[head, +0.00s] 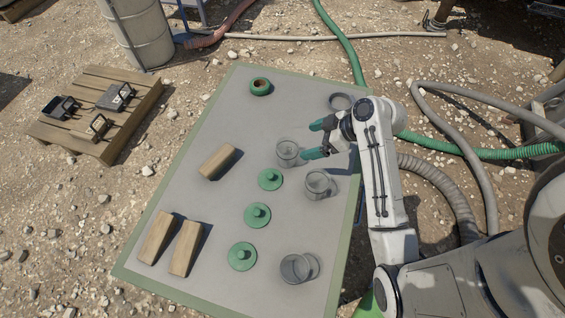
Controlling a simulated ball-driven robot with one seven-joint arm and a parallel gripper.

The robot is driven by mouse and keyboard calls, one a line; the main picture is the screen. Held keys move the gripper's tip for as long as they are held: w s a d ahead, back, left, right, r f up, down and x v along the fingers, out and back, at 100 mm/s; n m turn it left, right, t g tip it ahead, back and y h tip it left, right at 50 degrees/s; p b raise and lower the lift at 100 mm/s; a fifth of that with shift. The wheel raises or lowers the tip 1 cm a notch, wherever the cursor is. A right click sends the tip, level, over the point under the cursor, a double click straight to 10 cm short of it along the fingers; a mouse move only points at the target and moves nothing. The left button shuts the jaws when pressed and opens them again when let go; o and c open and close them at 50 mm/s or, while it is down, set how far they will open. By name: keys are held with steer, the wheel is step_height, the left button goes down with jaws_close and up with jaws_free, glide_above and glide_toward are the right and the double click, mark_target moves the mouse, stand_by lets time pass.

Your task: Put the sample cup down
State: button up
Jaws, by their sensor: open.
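My gripper (307,141) reaches left over the grey table from the right. Its two green-tipped fingers are apart, with nothing seen held between them. A clear sample cup (287,152) stands upright on the table just left of the fingertips, close to the lower one. I cannot tell whether they touch. A second clear cup (318,185) stands nearer me, below the gripper, and a third (296,268) is at the near right. A round clear or grey piece (340,102) lies behind the gripper, partly hidden by my arm.
Green knobbed lids (270,179), (257,215) and (242,256) lie in a row mid-table (225,250). Wooden blocks (218,161), (157,238) and (186,247) lie left. Hoses (470,152) run right of the table.

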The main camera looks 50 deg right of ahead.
mark_target(288, 147)
steer(key=shift+p+x, duration=0.65)
steer(key=shift+x, duration=4.55)
steer(key=shift+r, duration=0.1)
steer(key=shift+c, duration=0.3)
steer(key=c, duration=1.1)
steer(key=shift+o, duration=0.2)
steer(key=shift+r, duration=0.1)
